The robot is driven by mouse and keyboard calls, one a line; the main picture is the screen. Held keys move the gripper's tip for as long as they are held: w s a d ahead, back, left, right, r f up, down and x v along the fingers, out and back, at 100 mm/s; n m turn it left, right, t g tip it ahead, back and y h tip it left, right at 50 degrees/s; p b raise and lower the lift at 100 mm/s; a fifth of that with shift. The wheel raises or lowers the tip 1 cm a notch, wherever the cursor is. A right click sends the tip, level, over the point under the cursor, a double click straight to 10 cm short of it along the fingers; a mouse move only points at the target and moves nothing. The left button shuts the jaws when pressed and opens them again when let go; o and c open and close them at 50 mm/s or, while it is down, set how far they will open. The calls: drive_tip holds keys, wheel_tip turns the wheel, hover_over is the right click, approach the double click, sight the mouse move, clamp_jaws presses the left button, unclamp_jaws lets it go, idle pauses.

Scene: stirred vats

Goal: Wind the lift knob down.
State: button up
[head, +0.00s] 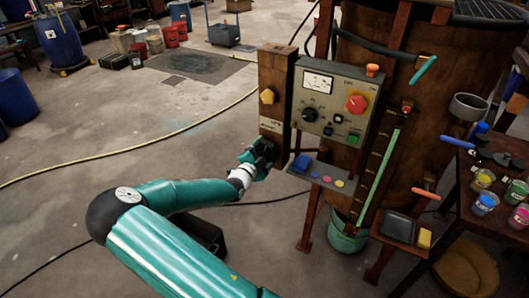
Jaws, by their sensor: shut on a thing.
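A brown upright box (272,75) stands at the left of the grey control panel (335,85). It has a yellow knob (267,96) high on its front and a small pale label (271,124) below that. My gripper (264,153) is at the lower front of this box, under the label. It is shut on what seems to be the lift knob, which the dark fingers hide. I cannot tell how far the knob is turned. My teal arm reaches to it from the lower left.
The panel carries a dial, a black knob (310,114) and a red knob (357,103). A small shelf (322,178) juts out below it. A green bucket (347,236) stands under the vat. A yellow hose (120,152) crosses the open floor at left.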

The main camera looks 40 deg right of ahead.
drive_tip(key=shift+f+n, duration=0.1)
drive_tip(key=shift+n, duration=0.8)
drive_tip(key=o, duration=1)
drive_tip(key=shift+c, duration=0.2)
drive_tip(key=v, duration=1.4)
drive_tip(key=shift+d, duration=0.1)
